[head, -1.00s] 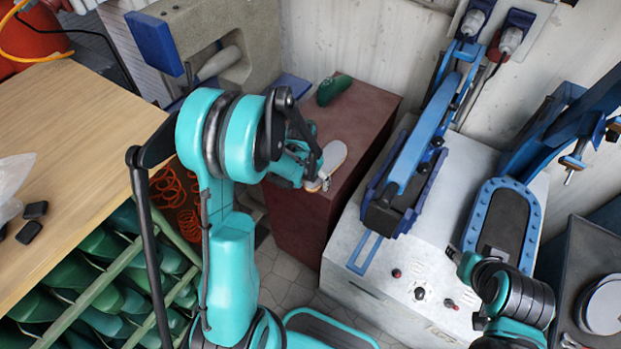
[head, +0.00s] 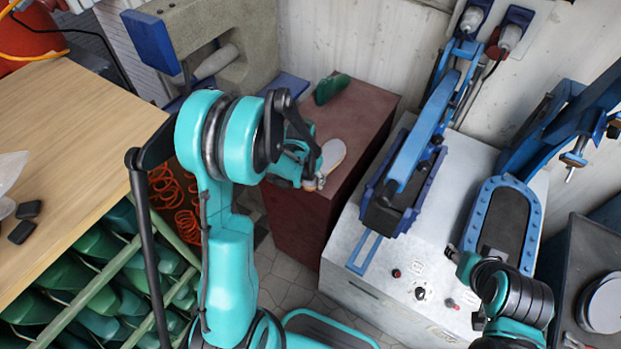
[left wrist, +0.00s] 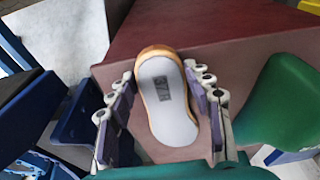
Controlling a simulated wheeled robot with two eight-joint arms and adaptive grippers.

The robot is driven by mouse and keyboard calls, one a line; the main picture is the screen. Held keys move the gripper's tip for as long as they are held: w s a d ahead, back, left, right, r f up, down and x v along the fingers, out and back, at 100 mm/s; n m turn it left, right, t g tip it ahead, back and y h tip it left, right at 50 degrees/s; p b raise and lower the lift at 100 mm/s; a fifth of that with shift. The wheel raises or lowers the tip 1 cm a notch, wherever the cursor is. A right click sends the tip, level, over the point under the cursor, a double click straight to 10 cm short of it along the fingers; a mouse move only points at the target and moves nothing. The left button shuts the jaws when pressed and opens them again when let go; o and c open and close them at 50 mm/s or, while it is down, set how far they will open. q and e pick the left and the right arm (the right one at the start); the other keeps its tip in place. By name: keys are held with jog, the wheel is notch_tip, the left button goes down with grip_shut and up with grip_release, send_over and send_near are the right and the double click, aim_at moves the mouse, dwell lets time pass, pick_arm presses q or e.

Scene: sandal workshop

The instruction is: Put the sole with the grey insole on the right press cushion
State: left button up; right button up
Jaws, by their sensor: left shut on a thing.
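The sole with the grey insole (left wrist: 168,95) has a tan edge and a dark printed mark. It lies between the fingers of my left gripper (left wrist: 160,112), which is shut on its sides. In the head view the sole (head: 333,153) is above or on the dark red stand, and I cannot tell whether it touches. My left gripper (head: 314,180) partly hides its near end. The right press cushion (head: 503,222) is a dark pad in a blue studded frame, bare on top. My right gripper (head: 466,264) is near its lower left edge, its fingers mostly hidden by the arm.
A green shoe form (head: 331,88) stands on the dark red stand (head: 365,110), close to the sole; it also shows in the left wrist view (left wrist: 280,105). The left press (head: 392,205), with its blue lever, stands between the stand and the right cushion. A wooden table (head: 70,140) is at left.

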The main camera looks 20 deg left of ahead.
pick_arm(q)
jog(key=shift+w+d+r+p, duration=0.1)
jog(key=shift+w+r+p, duration=0.55)
jog(key=shift+w+r, duration=0.3)
